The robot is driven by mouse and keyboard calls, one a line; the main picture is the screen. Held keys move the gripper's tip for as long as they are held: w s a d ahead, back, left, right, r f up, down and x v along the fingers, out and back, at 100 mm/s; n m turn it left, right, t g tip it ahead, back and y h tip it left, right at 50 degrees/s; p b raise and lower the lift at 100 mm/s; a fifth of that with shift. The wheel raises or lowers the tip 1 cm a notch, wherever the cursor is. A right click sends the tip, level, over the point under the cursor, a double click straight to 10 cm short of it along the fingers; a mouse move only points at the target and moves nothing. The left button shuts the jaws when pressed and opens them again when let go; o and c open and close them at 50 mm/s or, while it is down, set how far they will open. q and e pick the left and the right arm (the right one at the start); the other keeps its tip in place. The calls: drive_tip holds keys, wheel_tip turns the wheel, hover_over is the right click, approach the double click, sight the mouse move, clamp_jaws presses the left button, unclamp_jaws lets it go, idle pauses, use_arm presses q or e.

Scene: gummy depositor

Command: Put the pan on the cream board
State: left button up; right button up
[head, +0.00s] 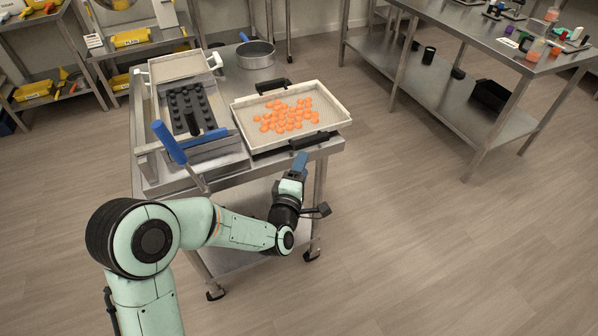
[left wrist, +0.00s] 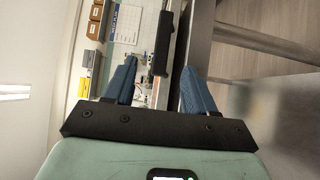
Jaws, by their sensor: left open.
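A round metal pan (head: 255,55) with a blue handle stands at the back of the metal cart. A shallow cream tray (head: 342,106) with black handles holds several orange gummies at the cart's right front; I cannot tell whether it is the cream board. My left gripper (head: 301,160) is just off the cart's front edge, close to the tray's near black handle (head: 312,141). In the left wrist view, its blue fingers (left wrist: 158,68) are apart and a black handle (left wrist: 163,45) shows between and beyond them. Nothing shows held. My right gripper is out of view.
A depositor frame (head: 146,117) with a dark studded mould (head: 189,108) and a blue lever (head: 169,143) takes up the cart's left side. A metal table (head: 460,50) with small items stands at the right. Open floor lies between the cart and this table.

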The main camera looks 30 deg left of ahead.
use_arm(q)
drive_tip(key=s+d+f+m+g+h, duration=0.1)
drive_tip(key=s+d+f+m+g, duration=0.2)
drive_tip(key=f, duration=0.6)
drive_tip(key=s+d+f+m+g+h, duration=0.1)
drive_tip(key=s+f+m+g+h, duration=0.3)
drive_tip(key=f, duration=0.6)
drive_tip(key=s+d+f+m+g+y, duration=0.1)
drive_tip(key=s+d+f+g, duration=0.1)
drive_tip(key=s+f, duration=0.5)
drive_tip(key=s+d+f+m+g+h, duration=0.1)
drive_tip(key=s+d+f+m+g, duration=0.2)
drive_tip(key=s+f, duration=0.4)
drive_tip(key=s+d+f+m+g+h, duration=0.2)
drive_tip(key=s+f+m+g, duration=0.3)
drive_tip(key=s, duration=1.1)
wheel_tip(320, 180, down, 4)
drive_tip(key=shift+s+d+r+g, duration=0.2)
drive_tip(key=shift+s+d+g, duration=0.15)
drive_tip(key=shift+d+g, duration=0.4)
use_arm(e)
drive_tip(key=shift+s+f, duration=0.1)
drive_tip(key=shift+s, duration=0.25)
use_arm(q)
drive_tip(key=shift+r, duration=0.1)
